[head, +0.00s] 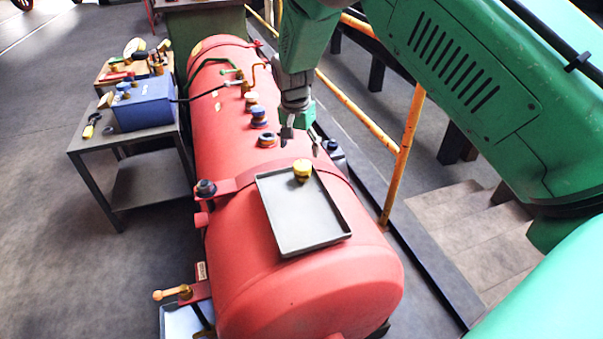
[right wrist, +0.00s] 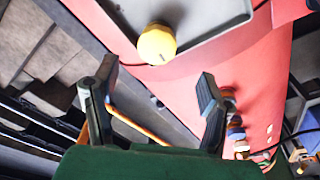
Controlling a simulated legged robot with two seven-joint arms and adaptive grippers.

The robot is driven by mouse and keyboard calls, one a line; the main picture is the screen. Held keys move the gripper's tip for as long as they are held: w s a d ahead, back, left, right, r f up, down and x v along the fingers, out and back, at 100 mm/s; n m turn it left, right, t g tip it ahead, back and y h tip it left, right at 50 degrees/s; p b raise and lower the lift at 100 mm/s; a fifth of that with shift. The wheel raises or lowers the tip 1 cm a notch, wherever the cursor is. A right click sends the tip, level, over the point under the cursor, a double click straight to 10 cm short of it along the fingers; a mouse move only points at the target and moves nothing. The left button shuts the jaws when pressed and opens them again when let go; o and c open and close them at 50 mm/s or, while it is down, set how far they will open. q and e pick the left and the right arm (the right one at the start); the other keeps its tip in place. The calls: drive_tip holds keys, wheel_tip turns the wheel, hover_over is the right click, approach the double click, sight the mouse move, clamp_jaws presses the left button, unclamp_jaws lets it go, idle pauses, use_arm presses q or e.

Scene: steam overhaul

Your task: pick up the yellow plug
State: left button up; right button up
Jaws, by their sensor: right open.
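The yellow plug (head: 302,170) stands at the far end of a grey tray (head: 312,240) on top of the red boiler (head: 325,290). In the right wrist view the yellow plug (right wrist: 157,45) is at the top centre, beyond the fingertips, close to the tray's edge. My right gripper (head: 301,138) is above the boiler, just behind the plug in the head view. Its fingers are apart and empty, as the right wrist view also shows (right wrist: 155,85). It does not touch the plug. My left gripper is not in view.
Blue and dark fittings (head: 259,118) stand along the boiler top behind my gripper. A blue box (head: 145,104) is on a side table at left. A yellow railing (head: 405,145) and steps lie to the right. The tray's front part is bare.

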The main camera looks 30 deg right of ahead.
sight(302, 164)
drive_tip(key=f, duration=0.2)
drive_tip(key=f+b, duration=0.1)
drive_tip(key=f, duration=0.2)
drive_tip(key=d+f, duration=0.1)
drive_tip(key=f, duration=0.1)
drive_tip(key=shift+w+f, duration=0.1)
drive_tip(key=shift+f, duration=0.2)
drive_tip(key=shift+r, duration=0.1)
drive_tip(key=shift+c, duration=0.5)
drive_tip(key=c, duration=1.3)
